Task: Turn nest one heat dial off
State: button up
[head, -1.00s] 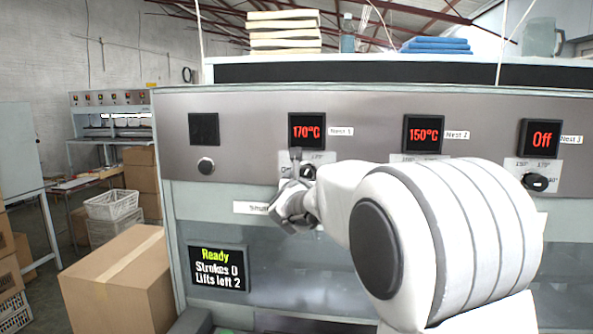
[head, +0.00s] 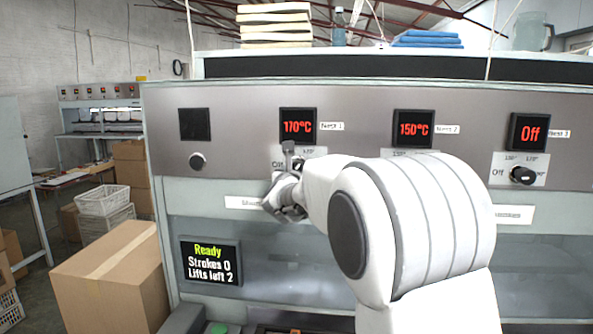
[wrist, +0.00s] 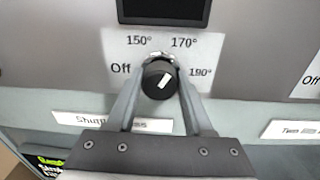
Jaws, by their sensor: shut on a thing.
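The nest one heat dial (wrist: 158,84) is a round black knob with a white pointer mark in the wrist view. Its plate reads Off, 150°, 170° and 190°, and the pointer is turned to the upper right, towards 170°. The nest one display (head: 298,126) reads 170°C in red. My gripper (wrist: 160,60) is shut on the dial, with one finger on each side of it. In the head view my gripper (head: 290,162) and wrist hide most of this dial.
The nest two display (head: 414,129) reads 150°C; my arm hides its dial. The nest three display (head: 529,132) reads Off above its dial (head: 523,175). A status screen (head: 210,261) reads Ready, Strokes 0, Lifts left 2. A cardboard box (head: 112,280) stands at the lower left.

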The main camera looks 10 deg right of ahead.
jog(key=shift+n+b, duration=0.3)
jog(key=shift+n, duration=0.2)
grip_shut()
jog(key=shift+n+b, duration=0.45)
jog(key=shift+n, duration=0.55)
jog(key=n, duration=0.2)
jog(key=shift+n, duration=0.3)
jog(key=n+p, duration=0.1)
jog(key=n, duration=0.5)
jog(key=shift+r+g, duration=0.1)
jog(key=shift+g, duration=0.2)
jog(key=n+p, duration=0.2)
jog(key=n, duration=0.4)
jog(key=shift+a, duration=0.1)
jog(key=n+p, duration=0.2)
jog(key=n, duration=0.3)
jog(key=shift+n+h+p, duration=0.3)
jog(key=shift+h, duration=0.1)
jog(key=o, duration=1.3)
grip_release()
